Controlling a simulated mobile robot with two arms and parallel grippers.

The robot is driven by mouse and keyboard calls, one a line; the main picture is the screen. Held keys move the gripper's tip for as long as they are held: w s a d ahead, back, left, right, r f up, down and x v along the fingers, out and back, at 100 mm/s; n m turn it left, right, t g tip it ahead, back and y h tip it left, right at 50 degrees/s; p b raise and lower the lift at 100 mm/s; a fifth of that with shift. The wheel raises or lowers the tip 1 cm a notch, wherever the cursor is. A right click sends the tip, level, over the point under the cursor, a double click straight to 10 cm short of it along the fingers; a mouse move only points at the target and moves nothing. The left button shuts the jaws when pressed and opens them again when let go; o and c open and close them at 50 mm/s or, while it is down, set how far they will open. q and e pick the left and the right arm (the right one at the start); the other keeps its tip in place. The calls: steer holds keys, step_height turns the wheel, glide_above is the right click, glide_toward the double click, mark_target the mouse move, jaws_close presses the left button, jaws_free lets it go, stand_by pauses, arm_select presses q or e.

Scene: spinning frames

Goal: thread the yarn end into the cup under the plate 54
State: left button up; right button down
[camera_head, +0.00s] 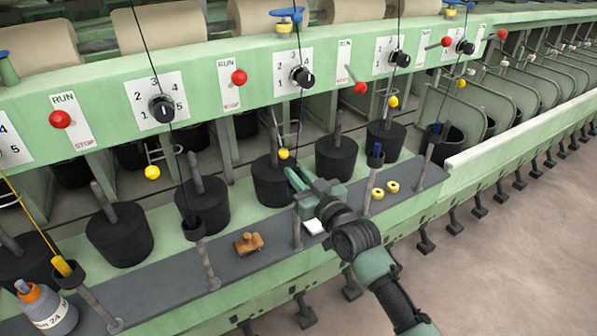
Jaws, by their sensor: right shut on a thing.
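My right gripper (293,178) comes in from the lower right and is shut at the middle post (297,234), in front of a black can. A dark yarn (301,112) runs down past a dial to the gripper, and its end is hidden between or behind the fingers. A yellow ball (283,154) shows just above the fingertips. The top of the middle post, where neighbouring posts carry a dark cup (194,229), is hidden by my gripper. No number 54 can be read on the plates; the plate (293,72) above has a dial. My left gripper is not in view.
On the grey shelf (240,270) lie a brown wooden object (249,243), yellow rings (378,193) and a white block (314,226). A bottle (46,310) stands at lower left. Floor at right is clear.

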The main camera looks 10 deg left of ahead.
steer(key=c, duration=1.3)
jaws_free()
steer(key=v, duration=0.7)
steer(key=shift+s+d, duration=0.2)
steer(key=shift+s, duration=0.15)
